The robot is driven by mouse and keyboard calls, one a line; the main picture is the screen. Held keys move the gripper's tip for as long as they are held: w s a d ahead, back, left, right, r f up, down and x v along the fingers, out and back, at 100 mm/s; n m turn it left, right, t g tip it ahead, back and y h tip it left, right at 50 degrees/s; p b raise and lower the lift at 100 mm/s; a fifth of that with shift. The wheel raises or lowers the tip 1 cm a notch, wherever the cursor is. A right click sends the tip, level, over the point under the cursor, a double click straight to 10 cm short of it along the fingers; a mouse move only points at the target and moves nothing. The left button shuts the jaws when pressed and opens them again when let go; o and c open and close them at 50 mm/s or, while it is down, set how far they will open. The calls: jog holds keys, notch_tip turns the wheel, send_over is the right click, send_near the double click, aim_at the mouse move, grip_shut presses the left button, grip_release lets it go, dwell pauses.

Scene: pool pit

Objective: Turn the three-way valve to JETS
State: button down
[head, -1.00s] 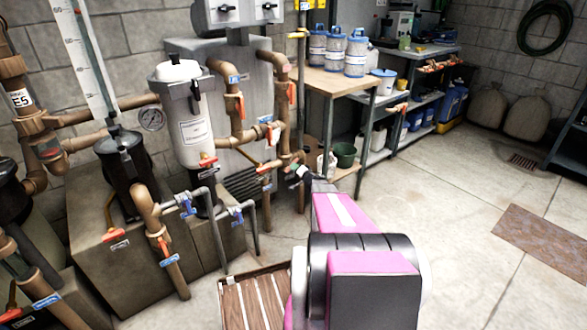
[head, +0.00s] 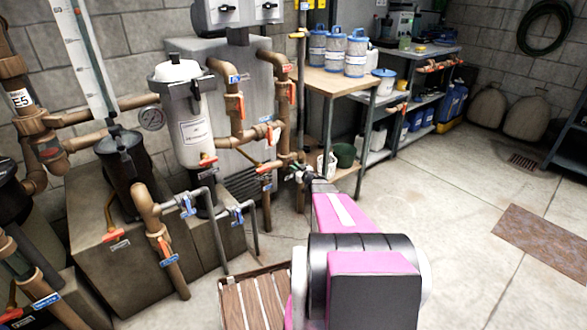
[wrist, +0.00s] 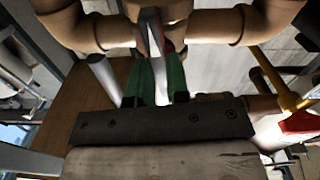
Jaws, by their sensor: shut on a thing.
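My gripper (head: 300,172) is at the lower end of the brown pipework beside the grey heater cabinet. In the wrist view, its green fingers (wrist: 160,84) are shut on a narrow grey valve handle (wrist: 151,28) with a reddish side. The handle stands in front of the middle of a brown pipe fitting (wrist: 222,25). In the head view, my gripper and arm hide most of the handle. No JETS marking is legible, so I cannot tell where the handle points.
An orange-red valve lever (wrist: 299,122) on a yellowish pipe is close at the right in the wrist view. A wooden bench (head: 318,80) stands behind my gripper. A slatted wooden crate (head: 250,303) lies below.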

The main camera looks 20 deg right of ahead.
jog(key=n, duration=0.9)
jog(key=c, duration=1)
grip_release()
jog(key=v, duration=0.7)
